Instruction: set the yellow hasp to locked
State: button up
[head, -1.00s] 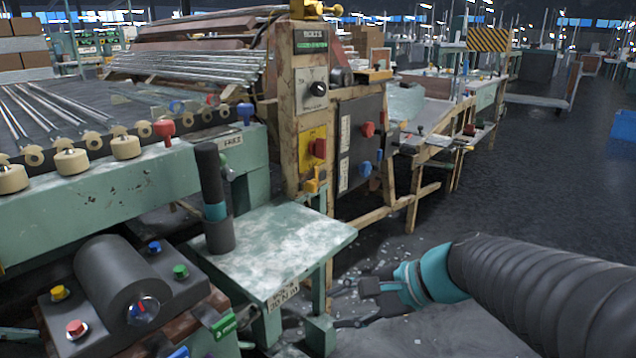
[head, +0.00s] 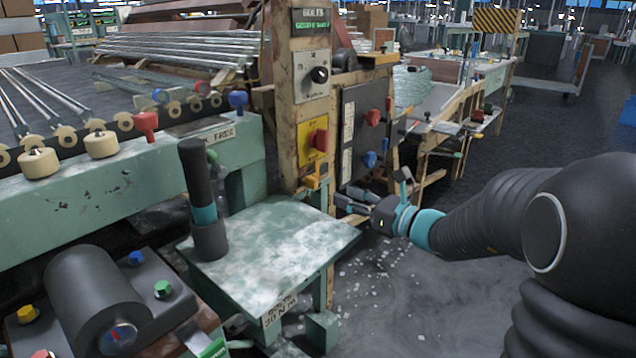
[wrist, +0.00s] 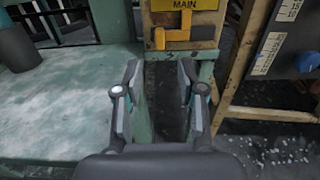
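The yellow hasp (head: 314,181) is a small orange-yellow latch low on the wooden post, under a yellow plate with a red switch. In the wrist view the hasp (wrist: 172,38) shows just below the yellow MAIN plate, with a bar running sideways and a short end hanging at its left. Whether it is locked is unclear. My gripper (head: 352,205) is to the right of and a little below the hasp in the head view. In the wrist view my gripper (wrist: 158,82) is open and empty, its fingers pointing toward the post below the hasp, apart from it.
A worn green table (head: 270,250) stands left of the gripper, with a dark cylinder (head: 205,205) on it. A dark panel (head: 362,135) with red and blue knobs is right of the post. Glass shards (head: 375,265) lie on the floor.

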aim_at(316, 183)
jog(key=x, duration=0.9)
jog(key=shift+w+a+p, duration=0.2)
jog(key=shift+a+p, duration=0.1)
grip_shut()
